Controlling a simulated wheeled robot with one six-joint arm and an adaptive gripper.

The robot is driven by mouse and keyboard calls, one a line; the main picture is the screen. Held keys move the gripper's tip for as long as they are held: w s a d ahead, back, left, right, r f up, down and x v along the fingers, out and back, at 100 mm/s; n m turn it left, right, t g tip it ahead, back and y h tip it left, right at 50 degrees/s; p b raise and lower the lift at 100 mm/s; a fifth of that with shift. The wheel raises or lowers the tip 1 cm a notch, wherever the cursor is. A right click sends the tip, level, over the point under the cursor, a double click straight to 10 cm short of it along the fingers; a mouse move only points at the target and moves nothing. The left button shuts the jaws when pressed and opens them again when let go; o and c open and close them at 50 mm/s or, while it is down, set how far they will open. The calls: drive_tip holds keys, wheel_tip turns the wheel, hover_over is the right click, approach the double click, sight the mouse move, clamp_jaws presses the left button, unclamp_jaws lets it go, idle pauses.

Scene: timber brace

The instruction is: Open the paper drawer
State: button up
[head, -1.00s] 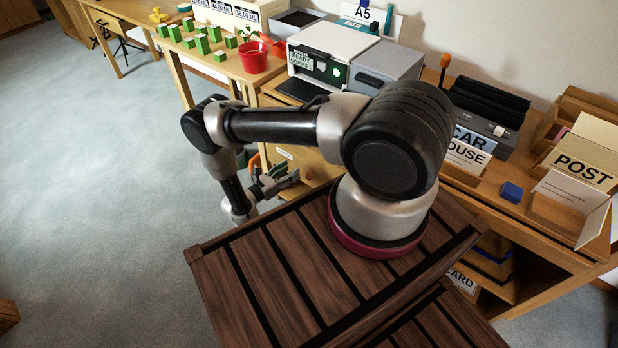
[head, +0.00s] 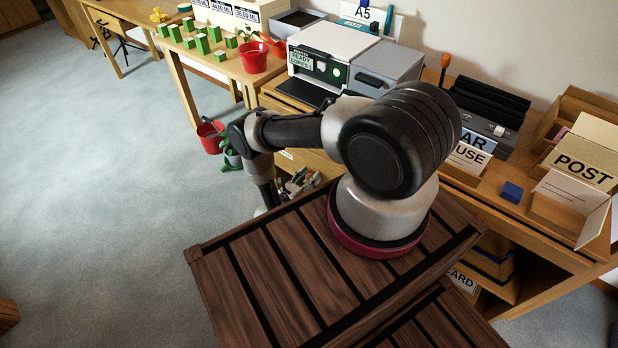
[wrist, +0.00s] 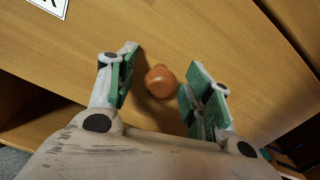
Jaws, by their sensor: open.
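A light wood drawer front (wrist: 215,35) fills most of the wrist view. A round orange-brown knob (wrist: 160,81) sticks out of it. Part of a white label (wrist: 50,4) shows at the top left, too cut off to read. My gripper (wrist: 161,66) is open, with one green-padded finger on each side of the knob and visible gaps to both. It holds nothing. In the head view my gripper (head: 299,183) is low in front of the desk's drawers (head: 312,163), partly hidden by my arm and the slatted top. Which drawer is the paper drawer cannot be read.
A printer (head: 335,50) stands on the desk above the drawers. A dark slatted wooden top (head: 290,265) lies under my arm's base. The floor (head: 100,200) at left is clear.

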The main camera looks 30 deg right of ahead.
clamp_jaws()
